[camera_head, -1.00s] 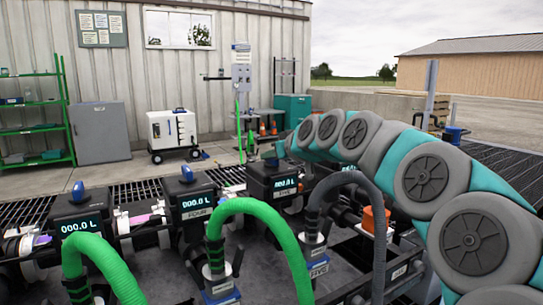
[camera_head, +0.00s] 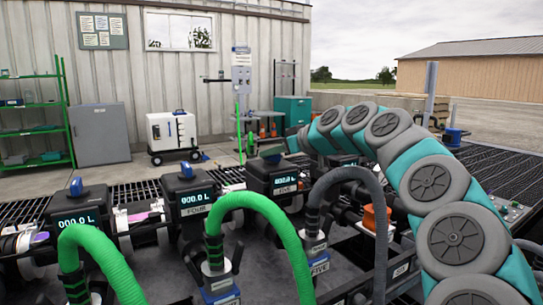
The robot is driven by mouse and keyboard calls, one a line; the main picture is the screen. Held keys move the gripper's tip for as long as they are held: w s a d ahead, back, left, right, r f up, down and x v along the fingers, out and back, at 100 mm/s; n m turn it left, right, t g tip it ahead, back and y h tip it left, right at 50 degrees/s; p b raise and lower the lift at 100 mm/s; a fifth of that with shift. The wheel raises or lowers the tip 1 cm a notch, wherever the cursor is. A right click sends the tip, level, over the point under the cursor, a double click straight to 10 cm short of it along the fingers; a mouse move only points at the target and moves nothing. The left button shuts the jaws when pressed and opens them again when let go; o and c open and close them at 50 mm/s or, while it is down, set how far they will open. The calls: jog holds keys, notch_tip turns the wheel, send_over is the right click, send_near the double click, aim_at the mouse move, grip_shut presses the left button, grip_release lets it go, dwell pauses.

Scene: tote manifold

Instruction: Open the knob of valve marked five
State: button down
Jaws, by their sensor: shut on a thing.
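Valve five (camera_head: 262,182) is a dark box with a lit display and a FIVE label, right of centre in the head view. Its knob (camera_head: 271,153) is a small dark shape on top, partly covered, and its angle is hard to read. My arm curves in from the right and ends at this knob. My gripper (camera_head: 281,150) is small and mostly hidden there; it appears closed on the knob. The display digits of valve five are too blurred to read surely.
Valve four (camera_head: 190,198), with an upright blue knob (camera_head: 187,169), reads 000.0 L. Another valve (camera_head: 80,222) to its left also has a blue knob and reads 000.0 L. Green hoses (camera_head: 262,210) and a grey hose (camera_head: 352,174) arch in front. An orange part (camera_head: 375,217) lies right.

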jog(key=shift+w+n+g+y+p, duration=0.1)
jog(key=shift+n+g+y+p, duration=0.6)
jog(key=shift+n+g+p, duration=0.4)
jog(key=shift+d+n+g+y+p, duration=0.1)
jog(key=shift+n+g+y+p, duration=0.4)
jog(key=shift+n+g, duration=0.55)
jog(key=shift+f+n+g+p, duration=0.1)
jog(key=shift+n+g+p, duration=0.35)
jog(key=shift+g, duration=0.3)
jog(key=shift+n+g, duration=0.3)
jog(key=shift+n, duration=0.1)
jog(key=c, duration=0.8)
grip_release()
jog(key=shift+v, duration=3.8)
